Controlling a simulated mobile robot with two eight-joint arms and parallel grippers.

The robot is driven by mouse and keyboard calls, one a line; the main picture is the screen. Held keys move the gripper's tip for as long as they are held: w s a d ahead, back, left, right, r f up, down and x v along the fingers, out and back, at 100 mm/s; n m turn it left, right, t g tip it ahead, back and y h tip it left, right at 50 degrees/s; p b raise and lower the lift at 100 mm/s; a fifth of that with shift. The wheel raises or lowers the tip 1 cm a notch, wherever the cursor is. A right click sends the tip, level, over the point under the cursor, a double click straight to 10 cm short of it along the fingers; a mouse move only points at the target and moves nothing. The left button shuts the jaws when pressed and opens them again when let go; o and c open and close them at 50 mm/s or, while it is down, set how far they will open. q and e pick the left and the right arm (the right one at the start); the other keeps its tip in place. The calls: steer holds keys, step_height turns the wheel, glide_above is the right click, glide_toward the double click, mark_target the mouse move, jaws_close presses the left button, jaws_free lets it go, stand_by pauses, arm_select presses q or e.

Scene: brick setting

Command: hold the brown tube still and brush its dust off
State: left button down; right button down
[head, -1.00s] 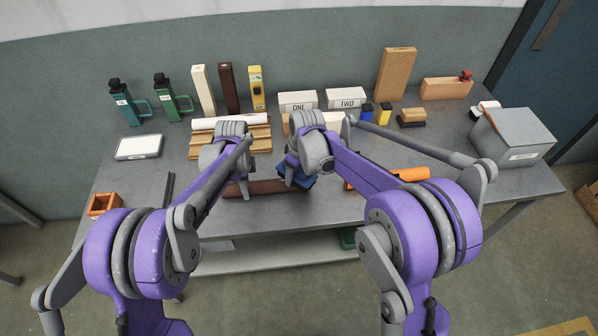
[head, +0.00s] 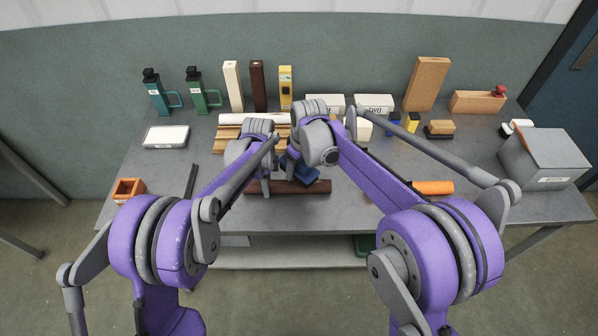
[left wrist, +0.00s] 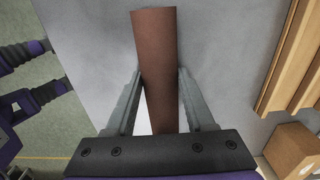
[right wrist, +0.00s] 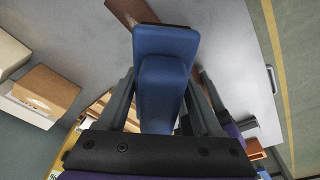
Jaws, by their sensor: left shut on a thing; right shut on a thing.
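The brown tube (head: 318,188) lies along the front part of the grey table in the head view. My left gripper (head: 265,186) is shut on it near its left part. In the left wrist view the tube (left wrist: 156,50) runs between the two fingers (left wrist: 161,75). My right gripper (head: 294,160) is shut on a blue brush (head: 303,174) over the tube. In the right wrist view the brush (right wrist: 165,45) hides part of the tube (right wrist: 127,12). Bristle contact and any dust are hidden or too small to tell.
An orange tube (head: 433,187) lies to the right, partly behind my right arm. A wooden rack (head: 225,133) with a white tube stands behind my left gripper. A small orange box (head: 128,190) is at the left edge; a grey box (head: 545,160) is at the right.

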mark_target(299, 166)
steer(key=shift+r, duration=2.05)
arm_select(q)
steer(key=shift+c, duration=0.9)
jaws_free()
step_height(299, 166, up, 12)
arm_select(e)
steer(key=shift+f, duration=0.1)
